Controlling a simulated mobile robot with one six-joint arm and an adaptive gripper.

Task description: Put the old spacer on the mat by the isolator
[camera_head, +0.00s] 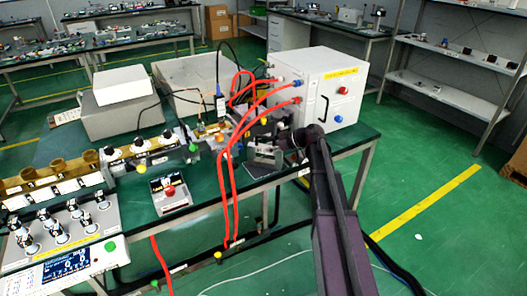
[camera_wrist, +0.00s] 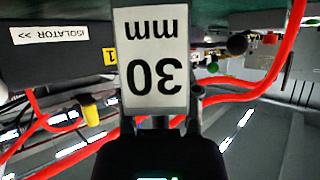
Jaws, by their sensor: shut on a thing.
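My gripper (camera_wrist: 178,112) is shut on a spacer (camera_wrist: 154,60), a block whose white face reads "30 mm" upside down in the wrist view. The block hides what lies directly behind it. A dark housing with a white "ISOLATOR >>" label (camera_wrist: 48,35) is to the left of the held spacer in the wrist view. In the head view, my dark arm reaches to the bench edge in front of the white box. The gripper and spacer are too small and cluttered to make out clearly there. I cannot pick out the mat with certainty.
Red hoses (camera_head: 229,185) hang from the white box (camera_head: 319,85) across the bench front, close to my gripper; a red hose (camera_wrist: 285,60) also shows in the wrist view. A red-button box (camera_head: 170,193) stands on the bench left of the hoses. Clear green bench top lies around it.

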